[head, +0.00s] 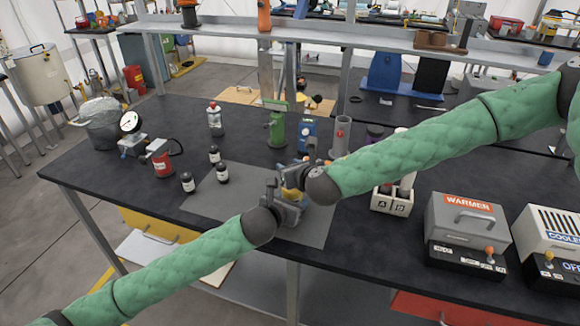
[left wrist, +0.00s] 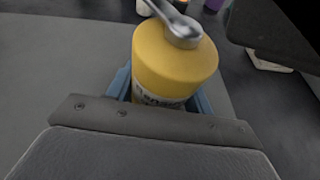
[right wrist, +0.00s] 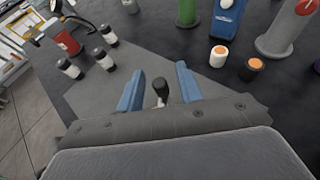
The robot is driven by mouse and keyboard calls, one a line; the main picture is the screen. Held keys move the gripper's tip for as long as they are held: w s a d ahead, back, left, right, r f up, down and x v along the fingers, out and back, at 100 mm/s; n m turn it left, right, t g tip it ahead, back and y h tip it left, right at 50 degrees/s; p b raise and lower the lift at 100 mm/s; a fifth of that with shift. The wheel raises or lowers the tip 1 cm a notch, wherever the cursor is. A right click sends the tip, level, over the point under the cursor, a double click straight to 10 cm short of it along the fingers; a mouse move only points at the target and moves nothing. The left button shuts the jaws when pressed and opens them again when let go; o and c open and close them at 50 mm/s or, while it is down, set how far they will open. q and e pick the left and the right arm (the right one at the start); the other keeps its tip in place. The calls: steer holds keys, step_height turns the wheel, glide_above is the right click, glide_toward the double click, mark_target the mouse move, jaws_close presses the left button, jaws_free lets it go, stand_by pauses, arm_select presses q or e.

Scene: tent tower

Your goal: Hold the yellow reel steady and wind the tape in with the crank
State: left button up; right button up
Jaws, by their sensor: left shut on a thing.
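The yellow reel (left wrist: 172,62) stands upright between the blue fingers of my left gripper (left wrist: 162,92), which is shut on its lower body. A metal crank arm (left wrist: 183,32) lies across the reel's top. In the right wrist view the crank's black knob (right wrist: 160,88) stands between the two blue fingers of my right gripper (right wrist: 160,82). Those fingers are apart, with a gap on each side of the knob. In the head view my left gripper (head: 284,203) and right gripper (head: 302,176) are close together and mostly hide the reel (head: 292,194). The tape cannot be made out.
The grey mat (head: 215,203) lies under the grippers, with several dark bottles (head: 222,173) on its left. A green stand (head: 277,130), blue device (head: 307,133) and grey cylinder (head: 341,135) stand behind. The warmer (head: 467,225) is at right. The mat's front is clear.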

steer(key=shift+s, duration=0.1)
steer(key=v, duration=1.2)
steer(key=shift+f, duration=0.2)
